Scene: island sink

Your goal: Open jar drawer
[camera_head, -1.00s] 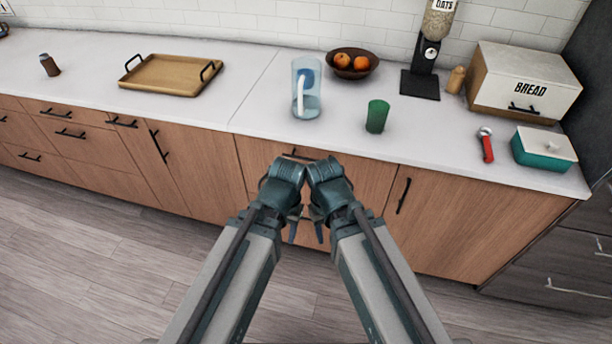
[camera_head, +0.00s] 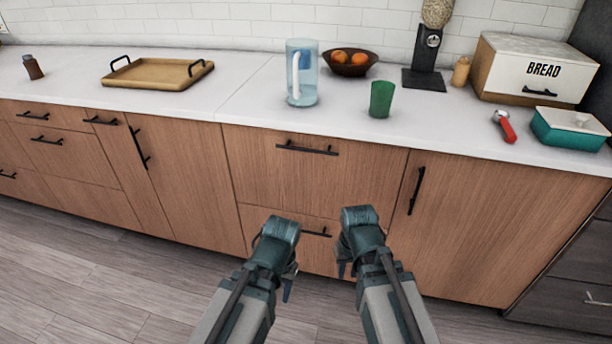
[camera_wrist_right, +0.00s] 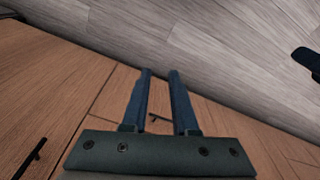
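Below the counter, an upper wooden drawer (camera_head: 320,175) with a black bar handle (camera_head: 306,148) is shut. A lower drawer (camera_head: 297,248) beneath it is also shut, its handle (camera_head: 318,232) partly hidden behind my grippers. No label shows which is the jar drawer. My right gripper (camera_head: 342,268) is in front of the lower drawer, pointing down and holding nothing visible. In the right wrist view, its two fingers (camera_wrist_right: 160,75) are apart, with a gap between them. My left gripper (camera_head: 288,289) hangs to its left; its finger gap cannot be made out.
A blue-clear pitcher (camera_head: 302,78), green cup (camera_head: 381,99), fruit bowl (camera_head: 350,69), wooden tray (camera_head: 158,75), bread box (camera_head: 528,68), and teal dish (camera_head: 568,130) stand on the counter. A cupboard door with a vertical handle (camera_head: 416,190) is right of the drawers. The floor is clear.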

